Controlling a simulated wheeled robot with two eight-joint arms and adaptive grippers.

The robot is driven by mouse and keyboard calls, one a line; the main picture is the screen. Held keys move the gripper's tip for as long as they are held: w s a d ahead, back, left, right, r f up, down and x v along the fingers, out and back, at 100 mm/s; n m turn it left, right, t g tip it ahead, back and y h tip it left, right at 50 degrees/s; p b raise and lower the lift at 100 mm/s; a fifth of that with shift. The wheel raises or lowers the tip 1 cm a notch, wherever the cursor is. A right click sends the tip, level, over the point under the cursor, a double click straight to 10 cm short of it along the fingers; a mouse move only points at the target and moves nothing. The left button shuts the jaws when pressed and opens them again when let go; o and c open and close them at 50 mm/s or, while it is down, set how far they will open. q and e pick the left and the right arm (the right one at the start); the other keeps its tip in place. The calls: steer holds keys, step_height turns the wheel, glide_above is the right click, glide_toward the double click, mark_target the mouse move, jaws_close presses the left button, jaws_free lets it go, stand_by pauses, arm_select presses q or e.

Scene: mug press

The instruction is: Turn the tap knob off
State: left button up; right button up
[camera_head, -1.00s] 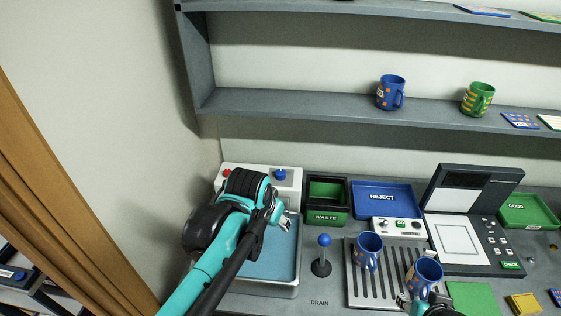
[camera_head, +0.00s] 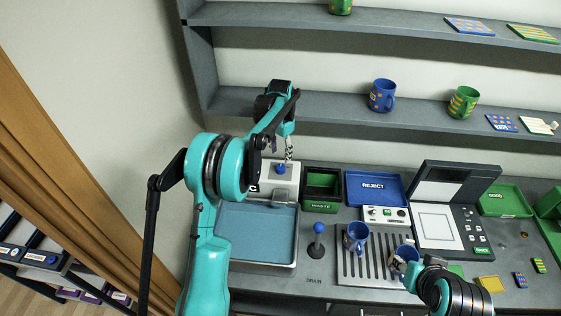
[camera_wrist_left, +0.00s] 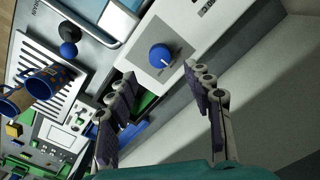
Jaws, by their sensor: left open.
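The blue tap knob (camera_head: 281,168) sits on the white panel behind the sink (camera_head: 262,236). In the left wrist view the round knob (camera_wrist_left: 161,55) shows a small pale pointer mark and sits on a grey plate. My left gripper (camera_head: 288,150) is above and close to the knob in the head view. In the left wrist view its two fingers (camera_wrist_left: 165,85) are spread apart with nothing between them, and the knob appears beyond the tips, apart from them. My right gripper (camera_head: 408,272) is beside a blue mug (camera_head: 404,255); its fingers are mostly hidden, so its grip is unclear.
A green waste bin (camera_head: 322,186) and blue reject tray (camera_head: 374,187) stand right of the panel. A blue-topped lever (camera_head: 318,240) stands right of the sink. Another blue mug (camera_head: 355,236) stands on the slatted drain. The shelf (camera_head: 420,120) runs above.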

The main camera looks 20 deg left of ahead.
mark_target(280, 167)
arm_select(q)
step_height(280, 167, down, 7)
steer(key=shift+f, duration=0.15)
steer(key=c, duration=1.2)
